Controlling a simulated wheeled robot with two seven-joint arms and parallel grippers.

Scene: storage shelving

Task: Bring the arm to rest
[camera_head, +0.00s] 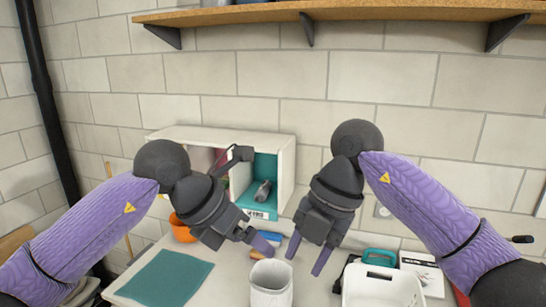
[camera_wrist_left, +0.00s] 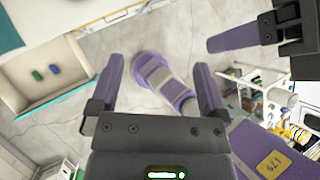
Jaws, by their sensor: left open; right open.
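Both of my arms, purple with dark grey joints, reach in over the table in the head view. My left gripper (camera_head: 258,243) hangs above the table, left of centre. My right gripper (camera_head: 307,255) is just to the right, fingers pointing down and apart, empty. A purple finger at the upper right of the left wrist view (camera_wrist_left: 236,38) appears to be my right gripper's. The two grippers are close together but not seen touching.
Behind the grippers stands a white cubby shelf (camera_head: 286,160) with a grey item (camera_head: 263,191) in its teal compartment. A white bin (camera_head: 271,287), white basket (camera_head: 382,291), teal mat (camera_head: 166,278) and orange bowl (camera_head: 182,229) are on the table. A wooden wall shelf (camera_head: 350,10) is above.

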